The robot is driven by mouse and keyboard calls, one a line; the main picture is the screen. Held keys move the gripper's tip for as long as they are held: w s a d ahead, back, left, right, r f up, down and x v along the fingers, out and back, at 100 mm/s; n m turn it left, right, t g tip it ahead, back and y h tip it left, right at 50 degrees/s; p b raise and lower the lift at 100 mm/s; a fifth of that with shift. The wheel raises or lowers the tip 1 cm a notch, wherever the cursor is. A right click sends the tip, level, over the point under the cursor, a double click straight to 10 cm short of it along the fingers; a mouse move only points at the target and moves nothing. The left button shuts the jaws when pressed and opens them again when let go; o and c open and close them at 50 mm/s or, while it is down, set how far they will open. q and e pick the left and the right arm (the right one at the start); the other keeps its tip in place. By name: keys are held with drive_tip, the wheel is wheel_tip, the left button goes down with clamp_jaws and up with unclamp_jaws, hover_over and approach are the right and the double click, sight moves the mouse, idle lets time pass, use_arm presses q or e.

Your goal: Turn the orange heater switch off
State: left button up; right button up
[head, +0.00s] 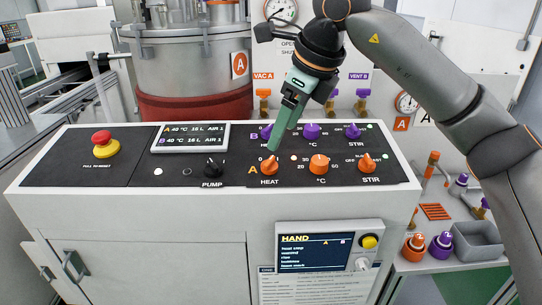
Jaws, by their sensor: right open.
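The orange heater switch (269,166) is the knob above the word HEAT in the A row of the panel. My right gripper (278,142) points down just above and slightly right of it. Its jaws are seen edge-on, and contact with the knob cannot be made out. The gripper partly covers the purple HEAT knob (266,132) in the B row. My left gripper is not in view.
Orange temperature (319,164) and stir (367,163) knobs stand right of the heater switch, with purple knobs (312,131) behind. A black pump knob (213,168), a display (190,138) and a red emergency button (103,138) lie to the left.

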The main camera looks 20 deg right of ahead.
sight(270, 160)
drive_tip(key=x, duration=0.8)
drive_tip(key=shift+f, duration=0.3)
clamp_jaws()
